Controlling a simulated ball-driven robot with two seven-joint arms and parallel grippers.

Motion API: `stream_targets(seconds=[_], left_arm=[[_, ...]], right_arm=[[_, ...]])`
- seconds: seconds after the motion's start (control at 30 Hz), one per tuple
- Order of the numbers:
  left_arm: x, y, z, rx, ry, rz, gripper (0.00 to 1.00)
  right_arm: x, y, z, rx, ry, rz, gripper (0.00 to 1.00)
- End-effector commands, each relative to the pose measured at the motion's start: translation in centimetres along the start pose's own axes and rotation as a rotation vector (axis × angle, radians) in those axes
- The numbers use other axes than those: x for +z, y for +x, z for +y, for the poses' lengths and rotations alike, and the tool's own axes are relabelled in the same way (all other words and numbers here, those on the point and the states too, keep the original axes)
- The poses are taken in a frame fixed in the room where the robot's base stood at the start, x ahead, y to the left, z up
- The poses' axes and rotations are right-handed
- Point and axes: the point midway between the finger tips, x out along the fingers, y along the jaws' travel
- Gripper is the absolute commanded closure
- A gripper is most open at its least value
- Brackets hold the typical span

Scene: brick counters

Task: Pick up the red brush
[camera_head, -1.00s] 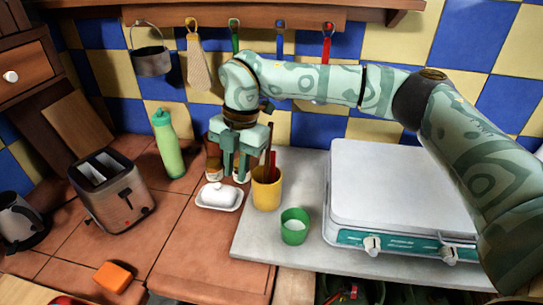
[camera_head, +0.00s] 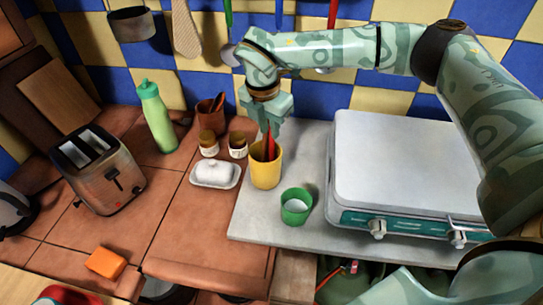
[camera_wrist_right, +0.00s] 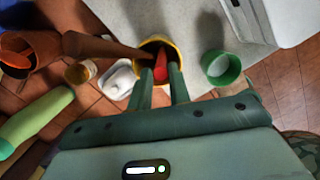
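The red brush (camera_head: 270,147) stands in a yellow cup (camera_head: 266,174) near the left edge of the grey slab. In the right wrist view, the brush (camera_wrist_right: 161,72) shows as a red strip between my right gripper's two fingers. My right gripper (camera_head: 266,131) points down over the cup. In the wrist view its fingers (camera_wrist_right: 161,78) are apart, with a gap visible beside the red strip. A brown wooden handle (camera_wrist_right: 105,47) leans out of the same cup (camera_wrist_right: 153,42). The lower part of the brush is hidden in the cup. My left gripper is not in view.
A green cup (camera_head: 296,208) stands close to the right. A white butter dish (camera_head: 215,174), two small jars (camera_head: 238,147) and a brown pot (camera_head: 211,117) are on the left. A white-topped stove (camera_head: 405,165) stands right. A toaster (camera_head: 98,170) is farther left.

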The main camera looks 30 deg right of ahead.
Motion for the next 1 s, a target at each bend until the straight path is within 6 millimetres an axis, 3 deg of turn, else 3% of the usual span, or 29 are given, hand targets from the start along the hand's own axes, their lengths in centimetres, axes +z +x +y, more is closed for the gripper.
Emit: stream_targets(seconds=[0.2, 0.33, 0.57, 0.67, 1.0], left_arm=[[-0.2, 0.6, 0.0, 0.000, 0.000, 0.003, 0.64], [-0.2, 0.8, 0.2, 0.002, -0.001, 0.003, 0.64], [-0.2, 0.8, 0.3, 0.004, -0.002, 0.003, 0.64], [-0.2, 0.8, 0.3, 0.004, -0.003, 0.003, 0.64], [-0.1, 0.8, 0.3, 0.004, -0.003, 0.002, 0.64]], right_arm=[[0.4, 3.6, -0.2, -0.004, 0.000, 0.001, 0.81], [0.3, 5.0, -0.2, -0.002, -0.001, 0.001, 0.81], [0.3, 5.1, -0.2, -0.001, -0.001, 0.000, 0.81], [0.3, 5.1, -0.2, -0.001, -0.001, 0.000, 1.00], [0.4, 5.0, -0.2, -0.001, -0.001, 0.000, 1.00]])
